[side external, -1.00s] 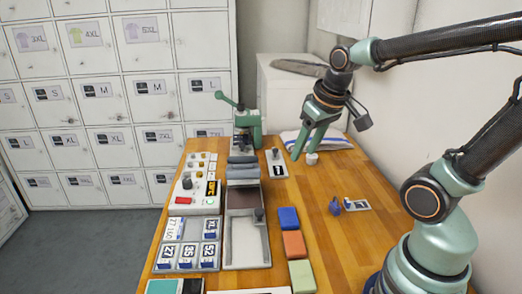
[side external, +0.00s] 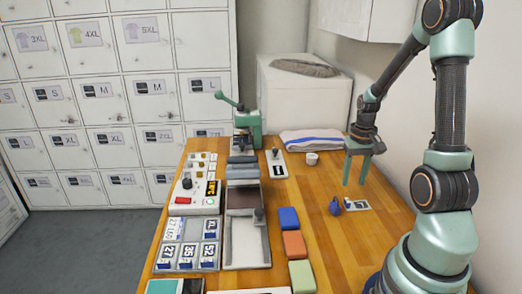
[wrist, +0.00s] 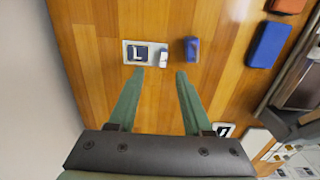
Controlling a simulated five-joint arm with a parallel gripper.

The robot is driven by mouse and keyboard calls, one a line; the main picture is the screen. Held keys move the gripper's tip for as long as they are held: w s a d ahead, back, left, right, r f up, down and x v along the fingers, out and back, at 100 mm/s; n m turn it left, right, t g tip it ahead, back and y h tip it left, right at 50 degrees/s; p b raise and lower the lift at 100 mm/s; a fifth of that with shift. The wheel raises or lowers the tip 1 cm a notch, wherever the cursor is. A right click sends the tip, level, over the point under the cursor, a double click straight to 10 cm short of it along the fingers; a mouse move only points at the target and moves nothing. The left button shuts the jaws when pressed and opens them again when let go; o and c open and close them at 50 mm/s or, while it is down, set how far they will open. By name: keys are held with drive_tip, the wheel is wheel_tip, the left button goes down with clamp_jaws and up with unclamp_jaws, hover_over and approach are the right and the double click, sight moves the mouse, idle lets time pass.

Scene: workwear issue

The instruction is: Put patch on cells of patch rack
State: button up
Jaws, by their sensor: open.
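A patch marked L (wrist: 136,53) lies on the wooden table in the wrist view, on a small white piece. It also shows in the side view (side external: 357,204). A small blue object (wrist: 191,50) stands beside it, also in the side view (side external: 335,207). My gripper (side external: 354,183) points down above the table, just behind the patch in the side view. In the wrist view its fingers (wrist: 160,72) are apart with nothing between them. The grey patch rack (side external: 192,243) lies at the left edge, holding several numbered patches and an XL one. Its upper middle cell looks empty.
Blue, orange and green blocks (side external: 295,245) form a column between rack and patch. A grey tray (side external: 246,262) is beside the rack. A control box (side external: 203,206) and green press (side external: 246,128) are behind. A white cup (side external: 312,159) is at the back. The right table is mostly clear.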

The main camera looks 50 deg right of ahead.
sight(348, 200)
drive_tip(key=shift+w+a+f, duration=0.1)
drive_tip(key=shift+w+f, duration=0.05)
drive_tip(key=shift+f, duration=1.65)
drive_tip(key=shift+w+a+f, duration=0.1)
drive_tip(key=shift+f, duration=1.7)
drive_tip(key=shift+c, duration=0.3)
clamp_jaws()
